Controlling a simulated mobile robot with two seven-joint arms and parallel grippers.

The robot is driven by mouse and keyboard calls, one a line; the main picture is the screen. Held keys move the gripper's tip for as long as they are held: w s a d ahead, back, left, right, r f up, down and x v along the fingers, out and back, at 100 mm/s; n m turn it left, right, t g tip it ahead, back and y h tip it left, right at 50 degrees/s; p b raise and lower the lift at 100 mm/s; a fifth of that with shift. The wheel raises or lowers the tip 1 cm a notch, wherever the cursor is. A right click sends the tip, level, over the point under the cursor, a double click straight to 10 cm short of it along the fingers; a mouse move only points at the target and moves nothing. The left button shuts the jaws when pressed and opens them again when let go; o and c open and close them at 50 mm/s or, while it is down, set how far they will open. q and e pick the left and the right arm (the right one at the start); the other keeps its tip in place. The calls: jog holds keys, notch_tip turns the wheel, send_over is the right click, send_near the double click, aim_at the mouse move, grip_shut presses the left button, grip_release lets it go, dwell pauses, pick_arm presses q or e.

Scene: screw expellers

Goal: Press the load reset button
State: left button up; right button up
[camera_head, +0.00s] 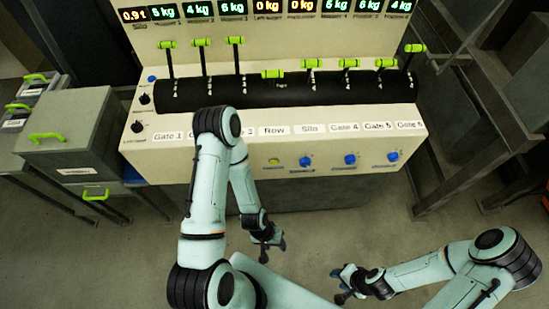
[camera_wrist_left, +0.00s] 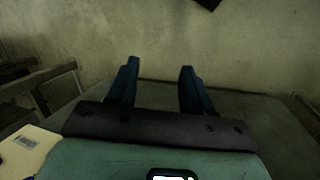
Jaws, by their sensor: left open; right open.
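The control panel (camera_head: 345,121) stands ahead in the head view. A small blue button (camera_head: 151,78) is at its upper left, above two black knobs. A yellow-green round button (camera_head: 275,161) and several blue knobs (camera_head: 350,159) are on its lower front face. The small labels are too blurred to tell which is the load reset button. My left gripper (camera_head: 268,240) is open and empty, below and in front of the panel, apart from it. Its spread fingers show in the left wrist view (camera_wrist_left: 158,70). My right gripper (camera_head: 340,284) is open and empty, low at right of centre.
Green-handled levers (camera_head: 236,55) rise from a black drum (camera_head: 270,95) under a row of weight displays (camera_head: 267,6). Grey bins (camera_head: 70,135) with green handles stand at the left. A dark metal frame (camera_head: 470,120) is at the right. The floor before the panel is clear.

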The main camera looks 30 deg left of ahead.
dwell(0.4)
pick_arm(q)
grip_shut()
dwell(1.6)
